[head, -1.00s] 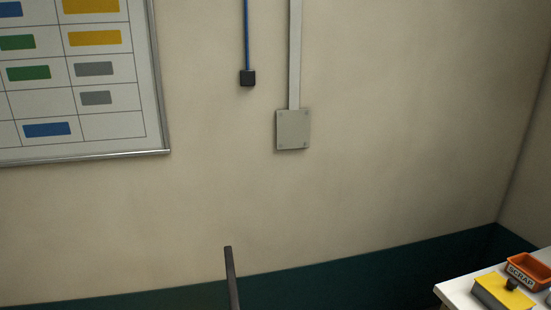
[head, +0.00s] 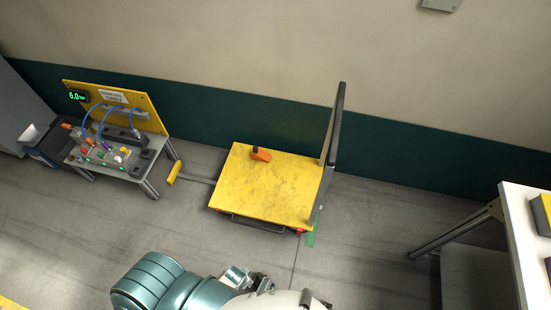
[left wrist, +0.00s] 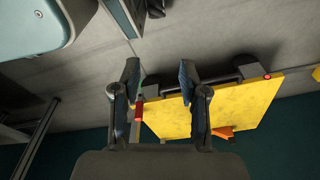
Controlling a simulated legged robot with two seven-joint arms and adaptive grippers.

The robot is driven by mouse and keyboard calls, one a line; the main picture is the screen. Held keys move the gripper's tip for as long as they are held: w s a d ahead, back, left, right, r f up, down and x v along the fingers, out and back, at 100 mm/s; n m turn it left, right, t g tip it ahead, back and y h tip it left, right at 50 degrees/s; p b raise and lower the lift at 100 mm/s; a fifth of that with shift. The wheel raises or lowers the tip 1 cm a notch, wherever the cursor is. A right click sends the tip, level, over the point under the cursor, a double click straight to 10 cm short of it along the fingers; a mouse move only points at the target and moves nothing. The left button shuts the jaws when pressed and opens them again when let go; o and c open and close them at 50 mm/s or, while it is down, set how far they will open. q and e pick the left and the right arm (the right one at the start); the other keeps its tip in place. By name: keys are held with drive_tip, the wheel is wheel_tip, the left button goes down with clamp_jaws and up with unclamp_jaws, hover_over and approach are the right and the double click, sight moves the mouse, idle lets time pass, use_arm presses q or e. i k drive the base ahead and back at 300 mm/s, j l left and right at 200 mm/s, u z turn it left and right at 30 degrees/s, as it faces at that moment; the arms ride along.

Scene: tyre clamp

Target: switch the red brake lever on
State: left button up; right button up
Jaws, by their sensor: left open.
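A yellow platform cart (head: 265,188) stands on the floor near the wall, with a dark upright handle (head: 335,135) at its right end. A small red part (head: 299,233), perhaps the brake lever, shows low at the cart's front right corner; its position is too small to tell. In the left wrist view a red lever-like part (left wrist: 138,108) hangs by the cart's edge (left wrist: 245,108), next to the left finger. My left gripper (left wrist: 160,75) is open and empty, with the cart beyond its fingers. In the head view its arm (head: 150,285) is at the bottom. My right gripper is not in view.
A test bench (head: 118,160) stands further left, a white table (head: 520,225) at the right. Floor in front of the cart is clear.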

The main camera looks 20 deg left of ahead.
sight(300, 230)
drive_tip(key=k+u, duration=0.65)
drive_tip(key=u, duration=0.15)
